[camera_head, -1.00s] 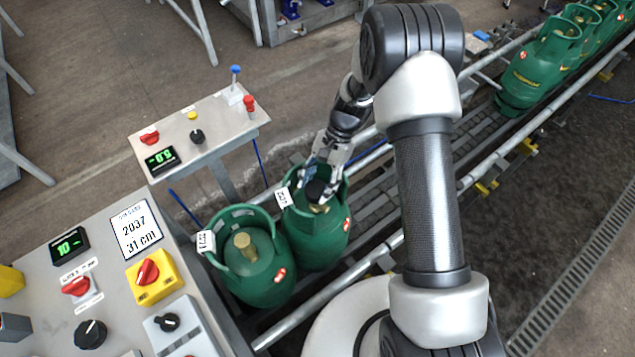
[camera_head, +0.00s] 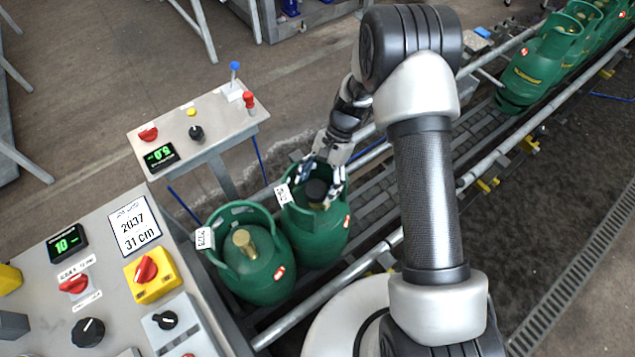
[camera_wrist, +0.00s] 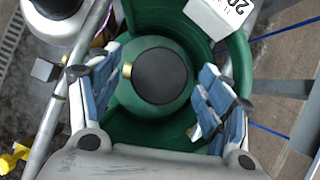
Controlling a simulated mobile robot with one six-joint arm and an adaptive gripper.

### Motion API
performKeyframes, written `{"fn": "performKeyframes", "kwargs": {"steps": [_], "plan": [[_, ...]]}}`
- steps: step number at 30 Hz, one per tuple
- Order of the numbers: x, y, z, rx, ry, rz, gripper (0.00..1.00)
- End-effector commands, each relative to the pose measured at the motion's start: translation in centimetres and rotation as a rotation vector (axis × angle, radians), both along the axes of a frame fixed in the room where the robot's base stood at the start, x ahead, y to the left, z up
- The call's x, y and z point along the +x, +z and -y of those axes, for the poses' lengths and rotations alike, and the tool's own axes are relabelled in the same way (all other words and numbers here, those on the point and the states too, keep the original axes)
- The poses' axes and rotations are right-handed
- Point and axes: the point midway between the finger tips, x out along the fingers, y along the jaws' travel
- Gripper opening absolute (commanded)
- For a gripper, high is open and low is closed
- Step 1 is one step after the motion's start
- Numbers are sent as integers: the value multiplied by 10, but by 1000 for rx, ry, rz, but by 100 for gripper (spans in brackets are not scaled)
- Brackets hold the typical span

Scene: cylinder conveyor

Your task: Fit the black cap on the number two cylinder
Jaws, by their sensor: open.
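A black cap (camera_head: 316,189) sits on top of the farther of the two near green cylinders (camera_head: 325,240), inside its collar. From above, the round cap (camera_wrist: 160,76) hides most of the valve; a small brass part (camera_wrist: 127,70) shows at its left side. My gripper (camera_head: 318,186) is open, its fingers spread apart on either side of the cap inside the collar. In the wrist view the blue-padded fingers of my gripper (camera_wrist: 152,88) stand clear of the cap. The nearer cylinder (camera_head: 262,273) has a bare brass valve (camera_head: 244,241).
Several more green cylinders (camera_head: 543,62) stand farther up the conveyor at the top right. Metal rails (camera_head: 300,325) flank the conveyor. A control panel (camera_head: 185,268) and a smaller button stand (camera_head: 225,108) are to the left.

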Motion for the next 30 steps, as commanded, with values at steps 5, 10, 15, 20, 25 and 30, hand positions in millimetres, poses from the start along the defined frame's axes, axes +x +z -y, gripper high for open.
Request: {"fn": "performKeyframes", "kwargs": {"steps": [5, 10, 15, 20, 25, 30], "plan": [[0, 0, 0, 0, 0, 0, 73], [2, 3, 1, 0, -1, 1, 73], [11, 24, 10, 0, -1, 6, 73], [25, 55, 22, 0, -1, 6, 73], [36, 83, 32, 0, -1, 4, 73], [43, 100, 39, 0, -1, 1, 73]]}}
